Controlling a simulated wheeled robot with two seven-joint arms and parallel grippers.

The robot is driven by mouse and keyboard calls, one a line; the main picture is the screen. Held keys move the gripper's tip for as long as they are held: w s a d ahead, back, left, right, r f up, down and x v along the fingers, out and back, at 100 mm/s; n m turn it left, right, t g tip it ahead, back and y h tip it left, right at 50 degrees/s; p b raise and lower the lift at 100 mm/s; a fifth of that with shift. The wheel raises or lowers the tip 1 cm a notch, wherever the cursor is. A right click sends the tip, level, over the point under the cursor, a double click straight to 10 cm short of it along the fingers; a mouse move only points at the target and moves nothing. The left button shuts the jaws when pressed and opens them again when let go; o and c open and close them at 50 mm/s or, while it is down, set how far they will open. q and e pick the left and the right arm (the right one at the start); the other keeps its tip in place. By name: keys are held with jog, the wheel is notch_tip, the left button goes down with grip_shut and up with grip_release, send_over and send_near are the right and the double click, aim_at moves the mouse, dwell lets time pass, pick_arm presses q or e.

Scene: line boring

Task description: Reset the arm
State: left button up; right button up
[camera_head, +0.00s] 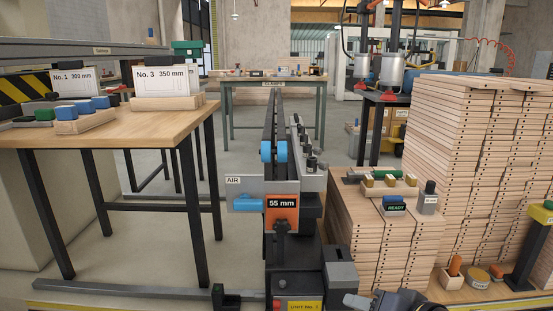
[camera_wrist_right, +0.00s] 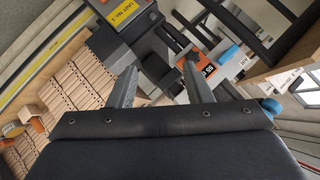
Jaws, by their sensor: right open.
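My right gripper (camera_wrist_right: 159,67) is open, its two grey fingers spread with nothing seen between them. Behind the fingers the wrist view shows the boring unit, with its orange "55 mm" plate (camera_wrist_right: 204,69) and yellow label (camera_wrist_right: 127,16). In the head view, part of my right arm (camera_head: 385,301) shows at the bottom edge, right of the unit's base. My left gripper is not in view.
A wooden table (camera_head: 150,132) with number cards and coloured blocks stands on the left. Tall stacks of drilled boards (camera_head: 450,170) fill the right. A lower stack (camera_head: 372,240) bears a READY box (camera_head: 394,206).

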jog(key=s+d+f+n+g+h, duration=0.1)
jog(key=s+d+f+g, duration=0.1)
jog(key=s+f, duration=0.35)
jog(key=s+d+f+n+g+h, duration=0.1)
jog(key=s+d+f+g, duration=0.15)
jog(key=s, duration=0.65)
notch_tip(320, 180, up, 35)
jog(key=p, duration=3.6)
jog(key=shift+s+d, duration=0.15)
jog(key=shift+s, duration=0.25)
